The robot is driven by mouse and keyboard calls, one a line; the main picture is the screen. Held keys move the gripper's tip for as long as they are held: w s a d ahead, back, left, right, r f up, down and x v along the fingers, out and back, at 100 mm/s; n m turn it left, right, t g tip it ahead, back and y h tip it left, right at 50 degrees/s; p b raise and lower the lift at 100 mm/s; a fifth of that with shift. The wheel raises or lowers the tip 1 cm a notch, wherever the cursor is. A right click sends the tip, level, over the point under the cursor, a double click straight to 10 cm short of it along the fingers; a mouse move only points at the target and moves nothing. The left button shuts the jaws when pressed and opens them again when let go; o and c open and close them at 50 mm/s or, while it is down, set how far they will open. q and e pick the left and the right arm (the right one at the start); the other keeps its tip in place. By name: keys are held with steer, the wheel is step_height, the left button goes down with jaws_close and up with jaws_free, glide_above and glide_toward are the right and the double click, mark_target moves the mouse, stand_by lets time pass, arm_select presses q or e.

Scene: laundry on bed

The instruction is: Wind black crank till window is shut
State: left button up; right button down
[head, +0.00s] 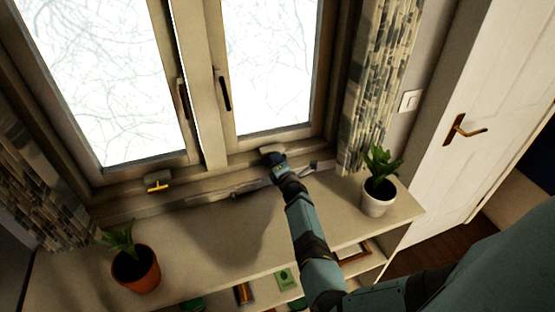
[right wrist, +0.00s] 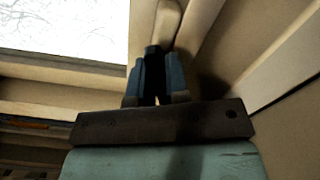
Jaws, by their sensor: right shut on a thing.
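The window has two sashes, a left sash (head: 190,140) and a right sash (head: 265,135), each with a dark handle. A thin bright line runs down beside the left sash; I cannot tell how far either sash stands open. My right gripper (head: 277,161) reaches the sill under the right sash. In the right wrist view its blue fingers (right wrist: 158,80) are shut on a black piece (right wrist: 153,52), which looks like the black crank. The fingers hide most of the crank in the head view. My left gripper is not in view.
A yellow-handled crank (head: 157,184) sits under the left sash. A plant in a white pot (head: 378,200) stands right of my right arm, and one in an orange pot (head: 136,270) stands far left. The shelf top (head: 215,235) between them is mostly clear. Curtains hang at both sides.

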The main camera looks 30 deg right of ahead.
stand_by(0.5)
steer(key=c, duration=1.1)
jaws_free()
